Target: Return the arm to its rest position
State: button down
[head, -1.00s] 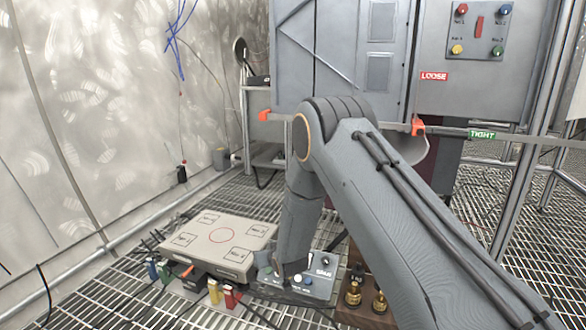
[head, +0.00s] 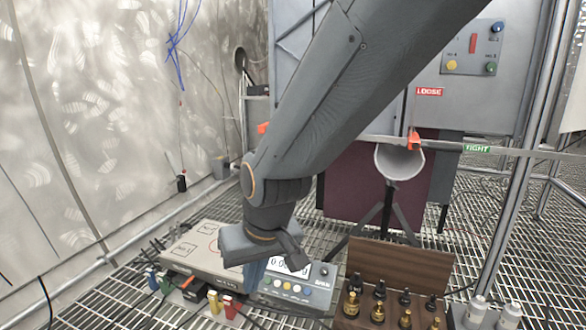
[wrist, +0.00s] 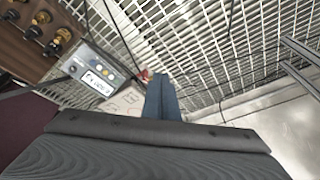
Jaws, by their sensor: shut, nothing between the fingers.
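My arm (head: 340,100) reaches down from the top of the head view to a bent wrist at lower left. My gripper (head: 254,278) points down over the gap between the pale platform and the meter box, partly hidden by my wrist. In the wrist view my gripper (wrist: 162,96) shows as blue fingers closed together with nothing between them. Behind the fingers lies the edge of the pale platform (wrist: 128,100). Whether the fingertips touch anything cannot be told.
A pale platform (head: 180,253) and a meter box (head: 300,297) with a display lie below my wrist. White bottles (head: 508,318) stand at right. A grey cabinet (head: 450,100) and rail (head: 500,149) stand behind. Grating is open at right.

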jog(key=s+d+r+n+g, duration=0.1)
jog(key=s+d+r, duration=0.15)
jog(key=s, duration=0.65)
jog(key=s+d+r+g, duration=0.2)
jog(key=s+d, duration=0.2)
jog(key=s, duration=0.5)
jog(key=d+r+m+h+p, duration=0.1)
jog(key=d+r+m+p, duration=0.1)
jog(key=d+r+p, duration=0.5)
jog(key=d+r+m+p, duration=0.2)
jog(key=d+r+p, duration=0.4)
jog(key=r+p, duration=0.6)
jog(key=d+r+m+h+p, duration=0.1)
jog(key=d+r+p, duration=0.6)
jog(key=p, duration=1.2)
notch_tip(320, 180, up, 3)
jog(key=shift+w+d+f+m+h+p, duration=0.2)
jog(key=shift+d+m+h+p, duration=0.15)
jog(key=shift+m, duration=0.35)
